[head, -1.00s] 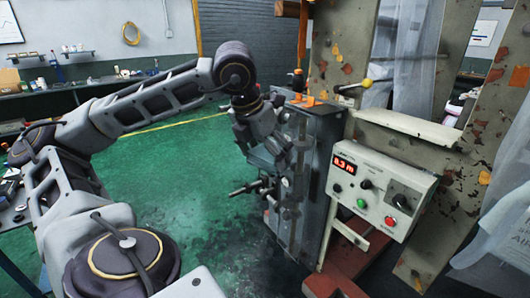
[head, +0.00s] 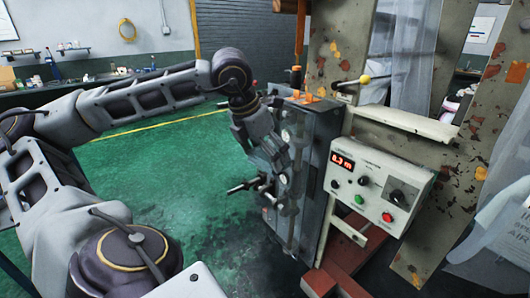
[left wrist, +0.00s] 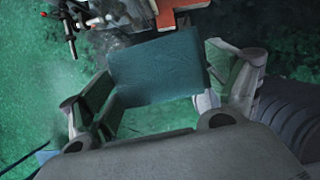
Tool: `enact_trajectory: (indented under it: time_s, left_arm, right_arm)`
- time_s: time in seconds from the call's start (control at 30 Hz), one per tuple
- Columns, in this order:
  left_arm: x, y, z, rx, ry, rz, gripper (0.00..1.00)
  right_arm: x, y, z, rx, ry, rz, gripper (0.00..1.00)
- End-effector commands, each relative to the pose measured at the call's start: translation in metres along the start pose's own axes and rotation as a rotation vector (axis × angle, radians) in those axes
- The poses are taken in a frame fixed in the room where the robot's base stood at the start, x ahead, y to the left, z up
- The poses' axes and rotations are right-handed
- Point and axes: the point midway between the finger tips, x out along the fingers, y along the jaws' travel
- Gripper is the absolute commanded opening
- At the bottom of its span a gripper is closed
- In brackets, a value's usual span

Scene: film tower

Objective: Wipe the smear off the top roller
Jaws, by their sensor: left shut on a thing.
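My left gripper (head: 268,150) is beside the grey machine unit (head: 320,150) in the head view, its fingers hard to make out there. In the left wrist view my left gripper (left wrist: 158,82) is shut on a flat teal pad (left wrist: 157,62), with one finger at each side of it. The pad hides part of what lies beyond it. I cannot make out the top roller or the smear in either view. My right gripper is not in view.
A control box (head: 378,190) with a red display and buttons juts out right of the unit. A rod with a black knob (head: 240,188) sticks out leftward. Green floor (head: 150,180) is open at left.

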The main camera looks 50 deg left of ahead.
Motion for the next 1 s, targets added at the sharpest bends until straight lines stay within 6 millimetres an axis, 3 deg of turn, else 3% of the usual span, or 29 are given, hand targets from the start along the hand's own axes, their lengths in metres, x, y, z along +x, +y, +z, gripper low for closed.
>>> enact_trajectory:
  time_s: [0.27, 0.73, 1.0]
  left_arm:
    - [0.005, 0.001, 0.001, 0.035, 0.002, -0.009, 0.70]
    - [0.014, 0.004, 0.002, 0.096, 0.004, -0.036, 0.70]
    - [0.020, 0.004, 0.005, 0.142, 0.003, -0.052, 0.70]
  right_arm:
    - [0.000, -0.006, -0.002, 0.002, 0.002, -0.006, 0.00]
    - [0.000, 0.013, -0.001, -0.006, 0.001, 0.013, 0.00]
    - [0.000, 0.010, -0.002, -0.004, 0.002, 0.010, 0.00]
